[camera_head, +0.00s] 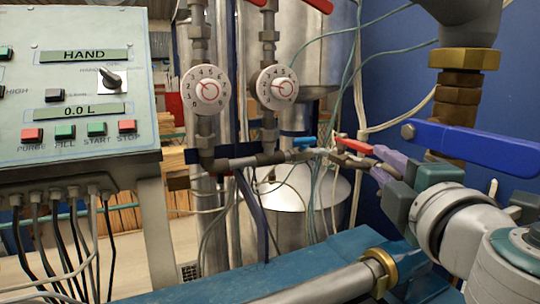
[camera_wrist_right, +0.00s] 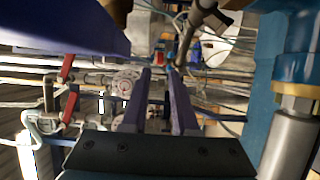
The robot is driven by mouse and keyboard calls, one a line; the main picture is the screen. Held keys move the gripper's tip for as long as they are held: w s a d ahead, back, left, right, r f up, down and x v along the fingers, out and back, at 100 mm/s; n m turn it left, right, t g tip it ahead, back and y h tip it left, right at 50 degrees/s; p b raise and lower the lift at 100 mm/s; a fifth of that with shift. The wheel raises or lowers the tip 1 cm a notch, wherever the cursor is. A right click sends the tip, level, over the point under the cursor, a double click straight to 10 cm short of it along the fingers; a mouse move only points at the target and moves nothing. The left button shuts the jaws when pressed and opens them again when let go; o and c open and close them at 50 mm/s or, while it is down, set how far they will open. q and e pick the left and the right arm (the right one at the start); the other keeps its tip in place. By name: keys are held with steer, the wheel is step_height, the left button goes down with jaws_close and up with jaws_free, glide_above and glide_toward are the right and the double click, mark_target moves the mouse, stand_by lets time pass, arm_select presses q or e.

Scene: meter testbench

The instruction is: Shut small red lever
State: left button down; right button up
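The small red lever (camera_head: 355,145) sits on the thin pipework right of centre in the head view, with its handle pointing right. My right gripper (camera_head: 372,158), with purple fingers, is just right of the handle's end. In the right wrist view its fingers (camera_wrist_right: 160,72) are apart with a gap between them. A small red patch (camera_wrist_right: 160,58), probably the lever, shows just beyond the fingertips. I cannot tell whether the fingers touch the lever. My left gripper is not in view.
A blue-handled valve (camera_head: 475,145) hangs close above my right gripper. A small blue lever (camera_head: 304,142) is left of the red one. Two round dials (camera_head: 205,90) (camera_head: 277,87) and a control panel (camera_head: 75,90) stand left. A blue beam (camera_head: 260,275) runs below.

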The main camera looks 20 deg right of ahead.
mark_target(367, 152)
steer(key=x, duration=0.9)
jaws_close()
stand_by(1.3)
